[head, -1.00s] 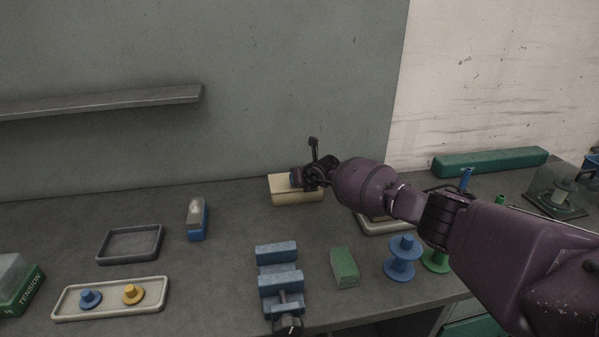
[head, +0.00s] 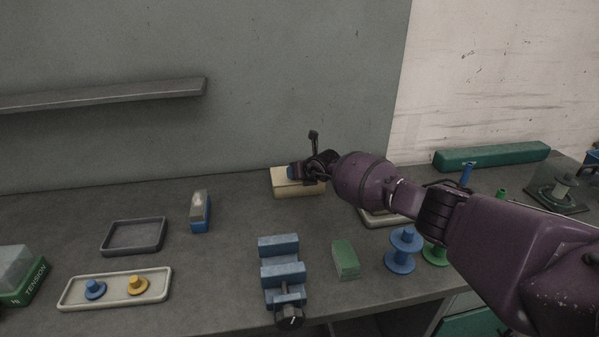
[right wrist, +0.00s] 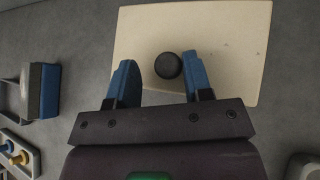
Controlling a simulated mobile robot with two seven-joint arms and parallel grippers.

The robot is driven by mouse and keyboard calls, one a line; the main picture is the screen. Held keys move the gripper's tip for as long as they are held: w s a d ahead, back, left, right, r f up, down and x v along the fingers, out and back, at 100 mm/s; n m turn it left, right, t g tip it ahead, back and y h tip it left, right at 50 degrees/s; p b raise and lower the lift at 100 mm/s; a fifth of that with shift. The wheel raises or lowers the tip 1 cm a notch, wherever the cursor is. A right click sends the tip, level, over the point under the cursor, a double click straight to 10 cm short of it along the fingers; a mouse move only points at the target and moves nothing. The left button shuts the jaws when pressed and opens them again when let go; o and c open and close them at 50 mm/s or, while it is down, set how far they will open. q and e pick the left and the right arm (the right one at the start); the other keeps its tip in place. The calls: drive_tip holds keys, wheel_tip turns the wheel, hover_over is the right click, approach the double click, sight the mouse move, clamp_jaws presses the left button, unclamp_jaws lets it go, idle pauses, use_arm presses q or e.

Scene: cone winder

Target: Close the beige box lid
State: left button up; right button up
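The beige box (head: 290,191) stands at the back of the bench against the wall. Its lid (right wrist: 225,40) fills the top of the right wrist view and looks flat on the box in the head view; whether it is fully seated I cannot tell. A round black knob (right wrist: 168,66) is on the lid. My right gripper (right wrist: 161,78) is over the lid with its blue fingers apart, one on each side of the knob. The knob is nearer the right finger, and no grip on it shows. The gripper hides part of the box in the head view. My left gripper is out of view.
A blue vise (head: 281,272), a green block (head: 346,258) and a blue spool (head: 404,250) stand in front of the box. A dark tray (head: 134,237) and a blue-grey block (head: 200,212) are to the left. Bare bench lies between the box and vise.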

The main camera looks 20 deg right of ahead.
drive_tip(key=shift+s+d+f, duration=0.15)
drive_tip(key=shift+s+f, duration=0.05)
drive_tip(key=shift+f, duration=0.3)
drive_tip(key=shift+s+d+f, duration=0.1)
drive_tip(key=shift+s+f, duration=0.1)
drive_tip(key=shift+f, duration=0.25)
drive_tip(key=shift+s+r+p, duration=0.1)
drive_tip(key=shift+r+p, duration=0.15)
drive_tip(key=shift+p, duration=0.05)
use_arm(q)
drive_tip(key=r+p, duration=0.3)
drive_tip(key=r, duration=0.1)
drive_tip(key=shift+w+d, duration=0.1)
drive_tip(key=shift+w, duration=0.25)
use_arm(e)
drive_tip(key=a+r+v, duration=0.1)
drive_tip(key=v, duration=0.9)
drive_tip(key=shift+d+r, duration=0.3)
drive_tip(key=shift+r, duration=0.1)
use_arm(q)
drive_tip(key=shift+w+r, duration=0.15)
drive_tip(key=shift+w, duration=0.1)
use_arm(e)
drive_tip(key=shift+a, duration=0.1)
